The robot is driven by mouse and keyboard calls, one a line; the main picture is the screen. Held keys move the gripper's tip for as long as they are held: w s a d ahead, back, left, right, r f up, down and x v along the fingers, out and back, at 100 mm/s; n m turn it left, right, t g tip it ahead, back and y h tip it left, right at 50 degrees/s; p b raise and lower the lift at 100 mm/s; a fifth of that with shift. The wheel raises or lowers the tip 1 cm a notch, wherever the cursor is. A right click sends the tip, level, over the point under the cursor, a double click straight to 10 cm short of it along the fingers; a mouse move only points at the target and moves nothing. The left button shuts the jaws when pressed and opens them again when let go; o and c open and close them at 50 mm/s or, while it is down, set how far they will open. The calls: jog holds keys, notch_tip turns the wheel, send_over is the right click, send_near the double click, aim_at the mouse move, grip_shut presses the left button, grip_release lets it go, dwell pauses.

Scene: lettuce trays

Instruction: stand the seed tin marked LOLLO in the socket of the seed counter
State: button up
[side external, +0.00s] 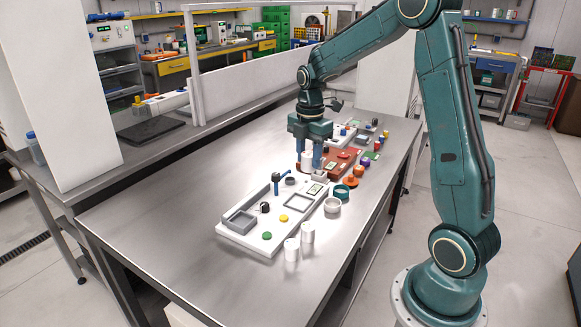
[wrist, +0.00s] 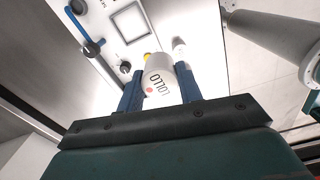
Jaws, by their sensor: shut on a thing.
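My gripper (side external: 308,165) is shut on a white tin; its blue fingers also show in the wrist view (wrist: 160,70). The held tin (wrist: 158,82) is marked LOLLO and has a red dot; the lettering looks upside down there. In the side view the held tin (side external: 307,157) is small between the fingers, above the table's middle. A white panel (side external: 262,240), seemingly the seed counter, carries a grey square tray, a square frame, a blue lever and coloured buttons. A grey ring (side external: 290,180) sits at its far end. I cannot tell which part is the socket.
Two white tins (side external: 292,249) (side external: 307,231) stand at the panel's near right edge. A brown-red panel (side external: 340,163) lies behind. The table's left is clear.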

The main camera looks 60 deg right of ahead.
jog(key=w+a+f+n, duration=0.3)
jog(key=w+a+f, duration=0.5)
jog(key=w+a, duration=0.4)
jog(key=shift+w+a+n, duration=0.4)
jog(key=shift+w, duration=0.5)
jog(key=shift+f, duration=0.1)
jog(key=shift+f, duration=2.55)
jog(key=shift+f, duration=0.85)
jog(key=o, duration=1.1)
jog(key=shift+c, duration=0.2)
